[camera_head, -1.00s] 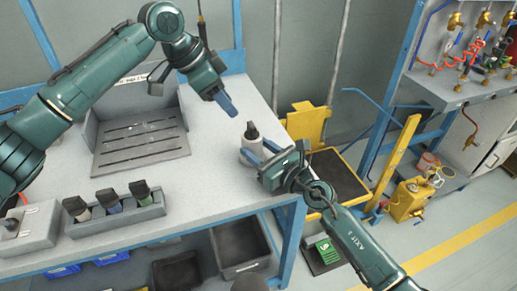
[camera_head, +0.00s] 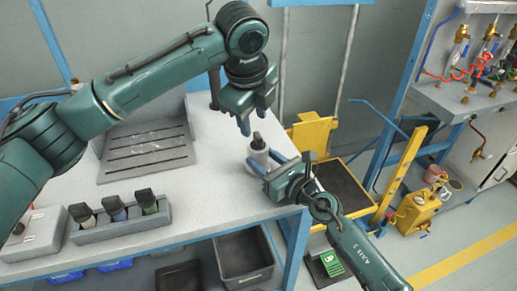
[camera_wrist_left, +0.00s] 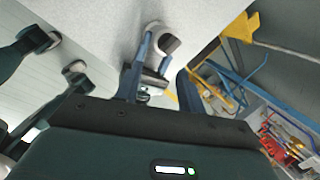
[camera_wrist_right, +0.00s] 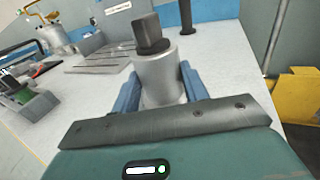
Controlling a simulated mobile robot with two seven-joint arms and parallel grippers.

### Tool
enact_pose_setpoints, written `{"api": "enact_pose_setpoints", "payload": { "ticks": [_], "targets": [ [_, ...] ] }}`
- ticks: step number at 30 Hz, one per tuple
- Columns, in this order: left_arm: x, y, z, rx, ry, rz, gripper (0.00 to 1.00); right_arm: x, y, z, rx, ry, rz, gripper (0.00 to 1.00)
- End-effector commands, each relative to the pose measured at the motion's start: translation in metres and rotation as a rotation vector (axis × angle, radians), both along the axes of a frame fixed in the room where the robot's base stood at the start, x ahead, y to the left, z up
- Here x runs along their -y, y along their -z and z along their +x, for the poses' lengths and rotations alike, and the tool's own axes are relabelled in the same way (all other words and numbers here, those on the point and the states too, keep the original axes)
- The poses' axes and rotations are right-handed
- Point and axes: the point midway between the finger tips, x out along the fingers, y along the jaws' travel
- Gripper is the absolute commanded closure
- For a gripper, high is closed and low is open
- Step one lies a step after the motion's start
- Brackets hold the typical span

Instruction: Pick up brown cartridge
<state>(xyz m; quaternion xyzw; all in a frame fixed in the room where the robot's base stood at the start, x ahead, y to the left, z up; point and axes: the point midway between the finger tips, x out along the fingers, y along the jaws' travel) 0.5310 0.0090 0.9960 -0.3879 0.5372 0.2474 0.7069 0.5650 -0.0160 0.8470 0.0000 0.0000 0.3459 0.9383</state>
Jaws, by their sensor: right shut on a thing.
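My right gripper (camera_head: 271,167) is shut on a pale grey cylindrical body with a black top (camera_head: 258,153) at the table's right end. In the right wrist view this body (camera_wrist_right: 160,77) stands upright between the blue fingers. My left gripper (camera_head: 254,118) is open and empty, above and slightly left of the black top. Its spread fingers also show in the left wrist view (camera_wrist_left: 161,75). Several black-capped cartridges stand in a grey rack at the front left. The leftmost (camera_head: 86,218) has a dull, possibly brownish body; I cannot tell its colour surely.
The rack (camera_head: 120,229) also holds a blue-bodied cartridge (camera_head: 115,209) and a green-bodied one (camera_head: 147,202). A slotted grey tray (camera_head: 147,155) lies behind it. The table middle is clear. A yellow cart (camera_head: 340,190) stands beyond the table's right edge.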

Motion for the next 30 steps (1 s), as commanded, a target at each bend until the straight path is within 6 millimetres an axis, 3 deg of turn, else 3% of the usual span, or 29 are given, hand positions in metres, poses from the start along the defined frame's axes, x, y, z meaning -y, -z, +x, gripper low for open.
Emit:
{"api": "enact_pose_setpoints", "payload": {
  "ticks": [6, 11, 21, 30],
  "targets": [
    [0.019, -0.016, -0.016, 0.152, 0.39, 0.345, 0.61, 0.0, 0.0, 0.0, -0.001, 0.0, -0.001, 0.84],
    [0.024, -0.022, -0.02, 0.192, 0.512, 0.471, 0.61, 0.0, 0.001, 0.0, -0.001, 0.001, -0.001, 0.84],
    [0.016, 0.02, 0.005, 0.194, 0.535, 0.495, 0.61, 0.0, 0.0, 0.0, 0.0, 0.0, 0.0, 0.84],
    [0.014, 0.042, 0.02, 0.195, 0.534, 0.493, 0.61, 0.0, 0.0, 0.0, -0.001, 0.0, -0.001, 0.84]
  ]
}}
